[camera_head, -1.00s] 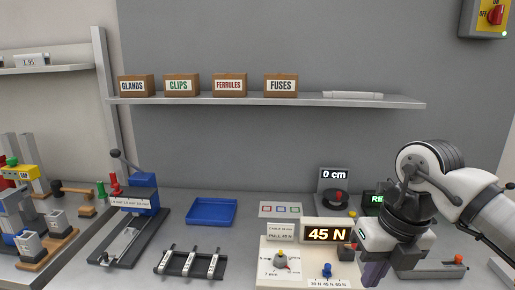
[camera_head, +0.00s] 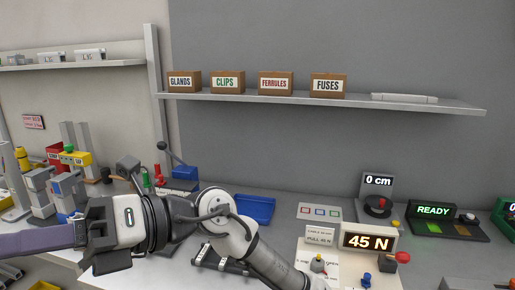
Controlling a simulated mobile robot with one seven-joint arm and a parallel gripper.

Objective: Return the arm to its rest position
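My arm (camera_head: 240,238) reaches in from the lower right and bends left across the bench. My gripper (camera_head: 80,236) points left at the lower left of the head view. It is seen from the side in front of the bench's left part. A purple-grey long shape (camera_head: 30,240) extends left from the gripper to the picture edge. I cannot tell whether the fingers are open or shut.
A blue tray (camera_head: 254,209) lies behind the arm. A tester panel showing 45 N (camera_head: 367,242), a READY unit (camera_head: 434,211) and a 0 cm display (camera_head: 378,181) stand right. A shelf (camera_head: 450,105) with labelled boxes hangs above. Machines (camera_head: 60,185) stand at left.

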